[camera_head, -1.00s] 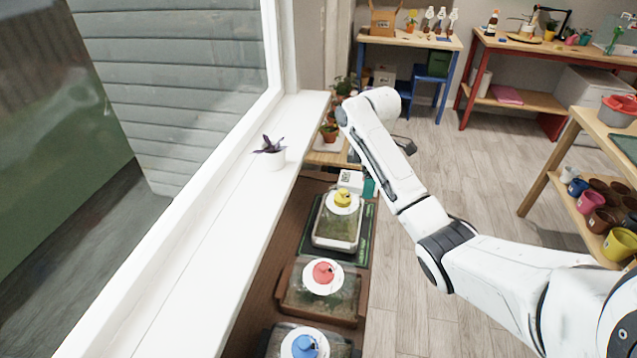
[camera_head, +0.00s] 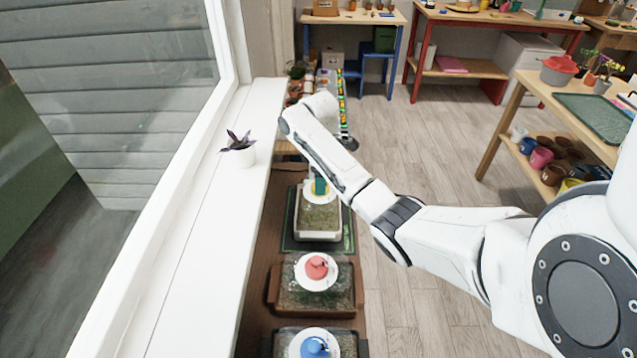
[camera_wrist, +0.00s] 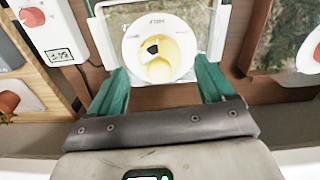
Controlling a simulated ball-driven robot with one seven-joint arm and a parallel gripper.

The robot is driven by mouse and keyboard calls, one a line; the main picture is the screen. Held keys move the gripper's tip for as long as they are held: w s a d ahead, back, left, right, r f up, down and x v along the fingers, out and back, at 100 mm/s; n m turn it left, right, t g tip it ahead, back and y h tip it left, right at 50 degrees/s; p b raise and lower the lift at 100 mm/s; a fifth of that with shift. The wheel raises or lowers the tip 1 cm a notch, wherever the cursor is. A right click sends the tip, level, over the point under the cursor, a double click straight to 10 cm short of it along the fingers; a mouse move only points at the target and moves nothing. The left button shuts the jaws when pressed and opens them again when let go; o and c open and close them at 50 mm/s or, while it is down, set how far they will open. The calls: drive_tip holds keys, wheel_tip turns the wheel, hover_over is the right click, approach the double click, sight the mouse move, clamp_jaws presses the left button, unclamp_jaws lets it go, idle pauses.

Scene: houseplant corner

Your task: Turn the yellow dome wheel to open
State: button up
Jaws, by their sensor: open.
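The yellow dome wheel (camera_wrist: 160,70) sits on a round white disc (camera_wrist: 133,47) with small dark lettering, on a clear lid. A dark mark shows on the wheel's upper left. My gripper (camera_wrist: 161,78) is open, its two green fingers to the left and right of the wheel in the wrist view. The wheel is between the fingers in that picture; I cannot tell whether either touches it. In the head view my arm and a green finger (camera_head: 320,185) cover most of the wheel, and only some of its disc and the clear dome (camera_head: 318,218) below show.
A red wheel (camera_head: 316,267) and a blue wheel (camera_head: 315,347) sit on other domes nearer along the wooden bench. A potted purple plant (camera_head: 240,150) stands on the white windowsill (camera_head: 190,230) to the left. Open floor (camera_head: 420,150) lies to the right.

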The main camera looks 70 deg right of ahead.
drive_tip(key=shift+f, duration=1.4)
drive_tip(key=c, duration=1.1)
